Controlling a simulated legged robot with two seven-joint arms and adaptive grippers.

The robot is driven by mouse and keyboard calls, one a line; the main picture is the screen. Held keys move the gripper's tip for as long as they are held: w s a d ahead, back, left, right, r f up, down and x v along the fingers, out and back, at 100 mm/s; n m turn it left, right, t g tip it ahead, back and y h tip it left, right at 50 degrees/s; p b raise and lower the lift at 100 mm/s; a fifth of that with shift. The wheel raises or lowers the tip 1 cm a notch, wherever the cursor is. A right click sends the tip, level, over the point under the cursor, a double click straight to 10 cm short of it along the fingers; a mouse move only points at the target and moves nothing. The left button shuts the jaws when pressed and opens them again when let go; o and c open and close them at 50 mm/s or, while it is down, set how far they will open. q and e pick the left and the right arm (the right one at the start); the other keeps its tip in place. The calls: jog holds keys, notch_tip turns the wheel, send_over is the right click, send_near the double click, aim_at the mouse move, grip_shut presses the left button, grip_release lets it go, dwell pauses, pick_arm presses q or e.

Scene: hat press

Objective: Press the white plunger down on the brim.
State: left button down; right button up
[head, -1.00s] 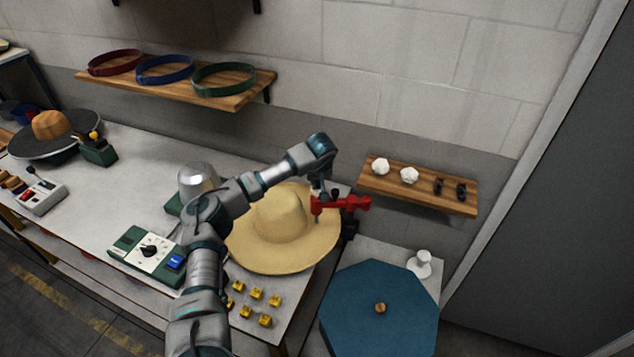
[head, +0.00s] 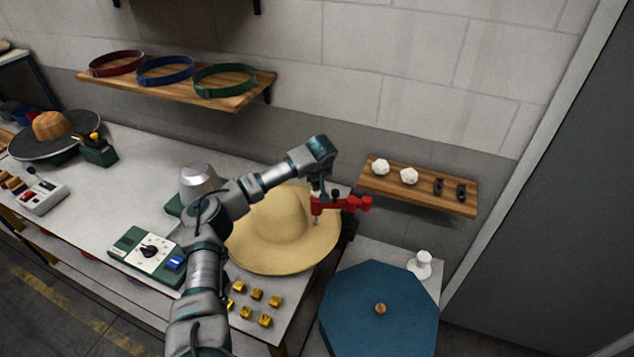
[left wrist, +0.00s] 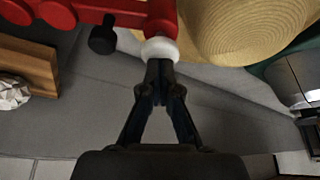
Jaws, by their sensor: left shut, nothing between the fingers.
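The straw hat (head: 281,230) with its wide brim lies at the right end of the bench. A red press arm (head: 342,206) reaches over the right part of the brim, with a thin metal rod below it. The white plunger (left wrist: 159,49) shows as a white round cap at the end of the red arm (left wrist: 135,14) in the left wrist view. My left gripper (left wrist: 160,66) is shut and empty, its fingertips at the cap and seeming to touch it. In the head view the left gripper (head: 317,188) points down above the press and partly hides the plunger. My right gripper is out of view.
A green control box (head: 148,252) and several yellow blocks (head: 256,294) sit near the hat. A wooden shelf (head: 425,193) is right of the press. A blue octagonal board (head: 372,325) and a white knobbed piece (head: 424,263) are at the lower right.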

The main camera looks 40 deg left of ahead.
pick_arm(q)
jog(key=shift+s+f, duration=0.1)
jog(key=shift+f, duration=0.25)
notch_tip(320, 180, up, 4)
jog(key=p, duration=0.3)
jog(key=shift+r+p, duration=0.1)
jog(key=shift+p, duration=0.25)
notch_tip(320, 180, up, 7)
jog(key=p, duration=0.6)
jog(key=shift+r+p, duration=0.15)
jog(key=shift+p, duration=0.15)
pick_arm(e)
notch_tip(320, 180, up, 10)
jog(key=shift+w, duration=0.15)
